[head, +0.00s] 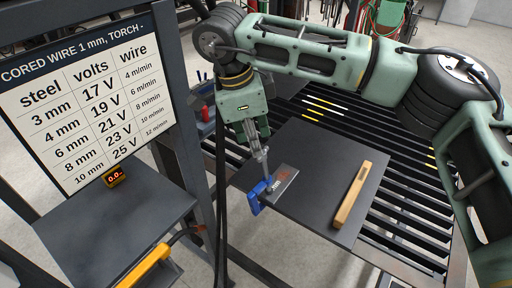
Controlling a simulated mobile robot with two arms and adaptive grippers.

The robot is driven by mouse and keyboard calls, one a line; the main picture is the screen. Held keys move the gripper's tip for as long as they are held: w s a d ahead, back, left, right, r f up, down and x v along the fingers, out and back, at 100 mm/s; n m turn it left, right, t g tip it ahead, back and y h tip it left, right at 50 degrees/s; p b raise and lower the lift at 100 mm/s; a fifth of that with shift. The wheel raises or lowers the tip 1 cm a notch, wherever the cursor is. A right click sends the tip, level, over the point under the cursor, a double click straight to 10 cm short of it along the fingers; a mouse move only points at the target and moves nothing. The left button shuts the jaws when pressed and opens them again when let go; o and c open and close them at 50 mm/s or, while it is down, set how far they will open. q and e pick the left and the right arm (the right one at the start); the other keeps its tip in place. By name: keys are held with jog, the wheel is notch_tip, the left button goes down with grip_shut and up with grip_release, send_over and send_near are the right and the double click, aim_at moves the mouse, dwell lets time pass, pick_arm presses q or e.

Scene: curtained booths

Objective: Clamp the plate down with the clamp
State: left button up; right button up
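The plate (283,177) is a small grey piece with white and orange marks, lying at the left edge of a dark sheet (318,158) on the slatted table. The clamp (256,197) has a blue frame at the sheet's left edge, beside the plate's left end. Its grey screw (261,158) rises, slightly tilted, to my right gripper (256,139). The fingers appear closed around the screw's top, though the contact is small and partly hidden. I cannot tell whether the screw's foot presses on the plate. My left gripper is out of view.
A tan bar (354,195) lies on the sheet to the right. Dark table slats (405,215) show beyond it. At left stand a welding settings board (92,98), a grey shelf (105,235) with a small yellow display (115,177), and a yellow-handled torch (148,267).

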jog(key=n+p, duration=0.2)
jog(key=n, duration=0.8)
jog(key=shift+a+p, duration=0.1)
jog(key=shift+p, duration=0.3)
jog(key=shift+s+d+b, duration=0.3)
jog(key=shift+d, duration=0.35)
jog(key=shift+f, duration=0.1)
jog(key=shift+b+x, duration=1.1)
jog(key=shift+x, duration=0.3)
